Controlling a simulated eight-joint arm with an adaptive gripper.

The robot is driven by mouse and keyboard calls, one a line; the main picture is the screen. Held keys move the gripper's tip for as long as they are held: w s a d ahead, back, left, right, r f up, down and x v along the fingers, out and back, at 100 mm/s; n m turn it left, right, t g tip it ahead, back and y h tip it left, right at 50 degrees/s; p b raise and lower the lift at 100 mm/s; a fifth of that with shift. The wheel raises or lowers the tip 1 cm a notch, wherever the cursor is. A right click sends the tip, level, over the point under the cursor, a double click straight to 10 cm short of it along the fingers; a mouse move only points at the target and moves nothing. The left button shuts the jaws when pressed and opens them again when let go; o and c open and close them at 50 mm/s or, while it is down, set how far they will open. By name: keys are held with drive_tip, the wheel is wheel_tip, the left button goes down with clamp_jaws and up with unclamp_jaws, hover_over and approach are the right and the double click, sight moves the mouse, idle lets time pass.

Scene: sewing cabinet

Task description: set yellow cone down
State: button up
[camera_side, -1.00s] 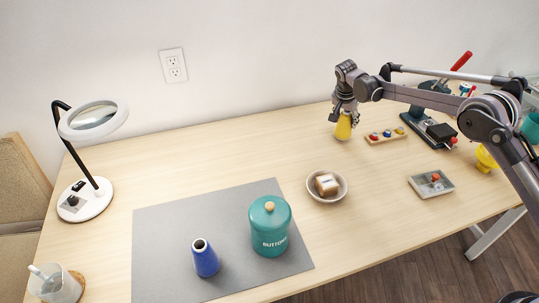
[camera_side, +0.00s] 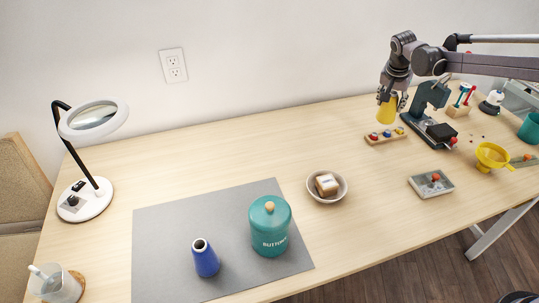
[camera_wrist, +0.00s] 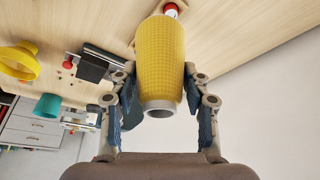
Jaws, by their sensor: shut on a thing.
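My gripper (camera_side: 392,98) is shut on the yellow cone (camera_side: 386,112) and holds it at the back right of the table. In the side view the cone hangs over or just behind a small wooden block with coloured knobs (camera_side: 386,136); whether it touches the block I cannot tell. In the wrist view the yellow cone (camera_wrist: 161,62) sits between the two fingers of my gripper (camera_wrist: 160,95), its grey-rimmed open end toward the camera. A red and white knob shows just past the cone's far end.
A dark press (camera_side: 432,115) stands just right of the cone. A yellow funnel (camera_side: 492,155) and a grey box with a red knob (camera_side: 431,184) are further right. A bowl (camera_side: 327,197), a teal button jar (camera_side: 270,243) and a blue cone (camera_side: 205,262) stand left. The table's back middle is clear.

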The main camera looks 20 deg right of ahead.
drive_tip(key=s+a, duration=0.2)
drive_tip(key=s, duration=0.9)
drive_tip(key=shift+w+a+f, duration=0.7)
drive_tip(key=shift+a+f, duration=0.95)
drive_tip(key=shift+f, duration=0.15)
drive_tip(key=shift+w+a+f, duration=0.75)
drive_tip(key=shift+a+f, duration=0.85)
drive_tip(key=shift+f, duration=0.2)
drive_tip(key=shift+w+a+f, duration=0.7)
drive_tip(key=shift+a+f, duration=0.95)
drive_tip(key=shift+f, duration=0.15)
drive_tip(key=shift+f, duration=0.15)
drive_tip(key=o, duration=1.2)
